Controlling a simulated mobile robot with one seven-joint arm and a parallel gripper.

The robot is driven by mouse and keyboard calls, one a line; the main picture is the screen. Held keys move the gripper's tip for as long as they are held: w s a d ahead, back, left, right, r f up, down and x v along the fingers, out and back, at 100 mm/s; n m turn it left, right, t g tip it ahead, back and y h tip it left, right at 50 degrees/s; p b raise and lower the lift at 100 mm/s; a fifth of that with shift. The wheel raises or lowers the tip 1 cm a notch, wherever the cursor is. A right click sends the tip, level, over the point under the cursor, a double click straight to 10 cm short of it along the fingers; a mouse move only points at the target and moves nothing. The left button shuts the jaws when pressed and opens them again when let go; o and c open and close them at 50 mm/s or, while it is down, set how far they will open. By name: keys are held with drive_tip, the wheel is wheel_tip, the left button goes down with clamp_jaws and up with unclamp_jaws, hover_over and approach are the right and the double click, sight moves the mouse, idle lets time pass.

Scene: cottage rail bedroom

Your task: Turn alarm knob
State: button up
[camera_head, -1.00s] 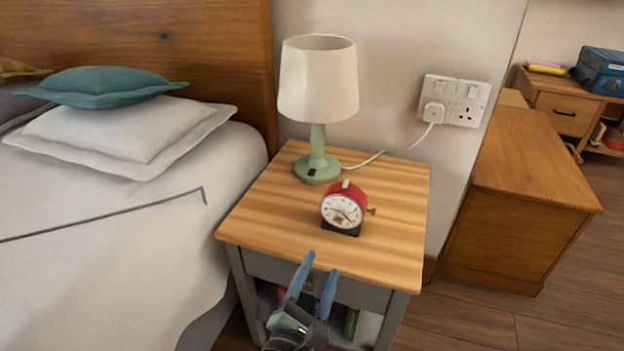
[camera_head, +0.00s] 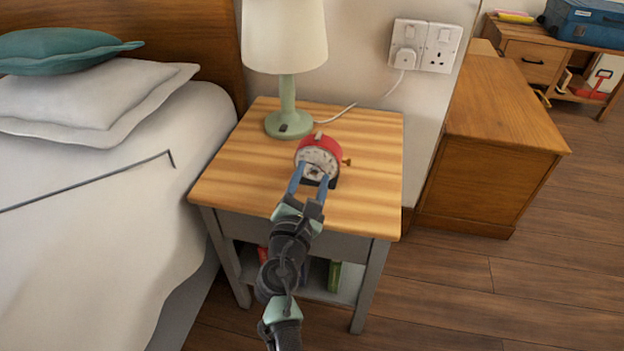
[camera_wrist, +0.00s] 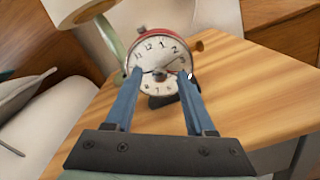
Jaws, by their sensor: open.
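The red alarm clock (camera_head: 320,150) stands upright on the wooden nightstand top (camera_head: 240,165), its white dial facing me. A small brass knob (camera_head: 347,162) sticks out from its right side. Nothing is held.
A green lamp (camera_head: 288,110) stands behind the clock, with its cord running to the wall socket (camera_head: 426,46). The bed (camera_head: 90,220) is at the left. A wooden cabinet (camera_head: 490,190) stands at the right. The nightstand top right of the clock is clear.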

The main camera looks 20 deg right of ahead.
drive_tip(key=shift+w+d, duration=0.2)
drive_tip(key=shift+w, duration=0.1)
clamp_jaws()
idle(0.5)
